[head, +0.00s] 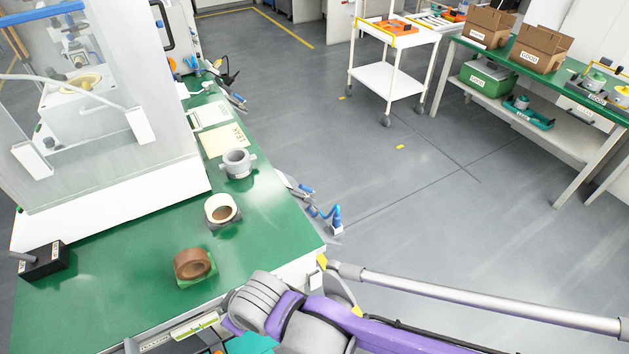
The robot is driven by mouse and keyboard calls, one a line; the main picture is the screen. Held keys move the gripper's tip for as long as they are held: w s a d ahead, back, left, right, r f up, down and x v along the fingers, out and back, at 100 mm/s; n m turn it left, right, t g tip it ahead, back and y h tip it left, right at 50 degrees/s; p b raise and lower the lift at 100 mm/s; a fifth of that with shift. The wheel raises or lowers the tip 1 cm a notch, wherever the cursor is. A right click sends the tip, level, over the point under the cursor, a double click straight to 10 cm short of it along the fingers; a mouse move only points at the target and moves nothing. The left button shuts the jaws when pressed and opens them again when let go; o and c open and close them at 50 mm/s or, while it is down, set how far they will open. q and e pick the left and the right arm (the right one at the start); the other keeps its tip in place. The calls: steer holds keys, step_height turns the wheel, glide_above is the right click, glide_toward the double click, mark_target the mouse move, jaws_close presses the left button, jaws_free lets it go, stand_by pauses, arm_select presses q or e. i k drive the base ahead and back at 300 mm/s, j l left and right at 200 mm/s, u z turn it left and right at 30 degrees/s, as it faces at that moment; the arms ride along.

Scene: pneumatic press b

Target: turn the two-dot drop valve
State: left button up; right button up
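No valve with two dots can be made out in the head view. Small blue-handled fittings (334,217) stand just off the right edge of the green bench (110,277). They may be valves, but any dot marks are too small to read. A purple and grey arm of mine (330,325) comes in from the lower right and bends at a grey joint by the bench's front corner. Its gripper does not show. My other gripper is not in view either.
A brown tape roll (192,264), a cream tape roll (221,209) and a grey ring-shaped part (237,163) sit on the bench. A clear-walled press enclosure (110,200) stands left. A white cart (388,80) and another green-topped bench (500,62) stand beyond open grey floor.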

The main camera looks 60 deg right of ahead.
mark_target(312, 191)
steer(key=k+l, duration=0.1)
steer(key=l, duration=1.05)
steer(key=k+l, duration=0.15)
steer(key=l, duration=1)
steer(key=k, duration=0.05)
